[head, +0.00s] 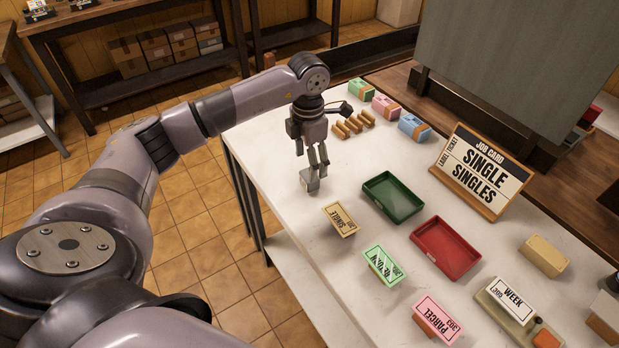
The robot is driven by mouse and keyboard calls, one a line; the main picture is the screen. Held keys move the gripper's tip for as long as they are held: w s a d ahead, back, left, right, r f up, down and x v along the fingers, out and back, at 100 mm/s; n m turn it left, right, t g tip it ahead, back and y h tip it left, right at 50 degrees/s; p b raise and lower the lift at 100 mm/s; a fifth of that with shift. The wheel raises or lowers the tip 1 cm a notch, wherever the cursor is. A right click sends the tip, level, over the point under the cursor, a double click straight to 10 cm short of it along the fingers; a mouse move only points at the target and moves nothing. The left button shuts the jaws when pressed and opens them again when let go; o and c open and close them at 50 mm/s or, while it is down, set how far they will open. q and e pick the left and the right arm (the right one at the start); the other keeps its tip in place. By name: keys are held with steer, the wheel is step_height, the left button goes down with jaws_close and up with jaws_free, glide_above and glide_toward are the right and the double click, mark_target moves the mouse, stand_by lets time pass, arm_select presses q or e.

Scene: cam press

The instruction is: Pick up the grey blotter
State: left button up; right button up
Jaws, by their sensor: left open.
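A small grey block (309,181), which looks like the grey blotter, stands near the left edge of the white table (290,225). My left gripper (318,166) points down directly over it, with its fingertips at or just above its top. The fingers are open. I cannot tell whether they touch the block, and they cover part of its top. My right gripper does not show.
A green tray (393,197) and a red tray (446,248) lie to the right. Labelled blocks, including SINGLE (340,219), stand in front. Wooden rolls (353,124) lie behind the gripper. A job card (482,170) stands at the right. Table between block and green tray is clear.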

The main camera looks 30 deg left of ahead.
arm_select(q)
steer(key=f, duration=0.1)
steer(key=f+p, duration=0.1)
steer(key=f, duration=0.1)
steer(key=shift+s+d+f+p, duration=0.3)
steer(key=shift+f+p, duration=0.05)
steer(key=shift+w+f, duration=0.1)
steer(key=shift+f, duration=0.5)
steer(key=shift+c, duration=0.5)
steer(key=c, duration=1.2)
steer(key=shift+r, duration=0.1)
steer(key=shift+r, duration=0.5)
steer(key=shift+r+b, duration=1.4)
steer(key=shift+r, duration=8.05)
